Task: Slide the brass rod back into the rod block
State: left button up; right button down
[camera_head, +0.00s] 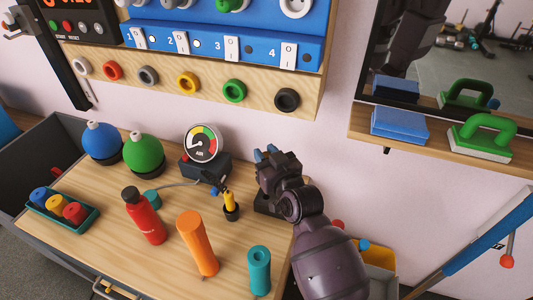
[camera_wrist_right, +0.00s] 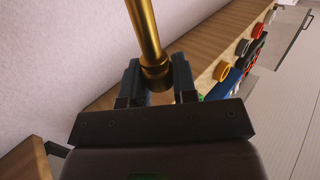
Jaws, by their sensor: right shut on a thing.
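My right gripper (camera_head: 265,154) is above the back right part of the wooden bench, its blue fingertips pointing up and to the left. In the right wrist view, the gripper (camera_wrist_right: 157,84) is shut on the brass rod (camera_wrist_right: 145,30), which runs out between the fingers toward the top of the picture. The rod is hidden in the head view. A dark block (camera_head: 265,205), which looks like the rod block, sits on the bench just below the gripper, partly hidden by my right arm. Its hole is not visible. My left gripper is not in view.
A yellow-handled tool in a black holder (camera_head: 231,212), a gauge (camera_head: 204,143), a red bottle (camera_head: 144,216), an orange cylinder (camera_head: 197,244) and a teal cylinder (camera_head: 258,270) stand left of my arm.

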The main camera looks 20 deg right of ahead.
jog(key=shift+f+b, duration=0.6)
jog(key=shift+f, duration=1)
jog(key=shift+f+b, duration=0.4)
jog(key=shift+f, duration=0.65)
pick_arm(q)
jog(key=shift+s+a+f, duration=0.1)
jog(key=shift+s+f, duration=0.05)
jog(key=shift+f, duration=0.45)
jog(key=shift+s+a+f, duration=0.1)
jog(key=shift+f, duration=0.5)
pick_arm(e)
jog(key=shift+f, duration=0.15)
pick_arm(q)
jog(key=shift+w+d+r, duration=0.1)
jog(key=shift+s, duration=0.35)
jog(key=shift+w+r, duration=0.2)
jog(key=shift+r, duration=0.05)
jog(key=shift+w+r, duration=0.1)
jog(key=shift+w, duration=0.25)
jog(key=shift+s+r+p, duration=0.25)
jog(key=shift+p, duration=0.15)
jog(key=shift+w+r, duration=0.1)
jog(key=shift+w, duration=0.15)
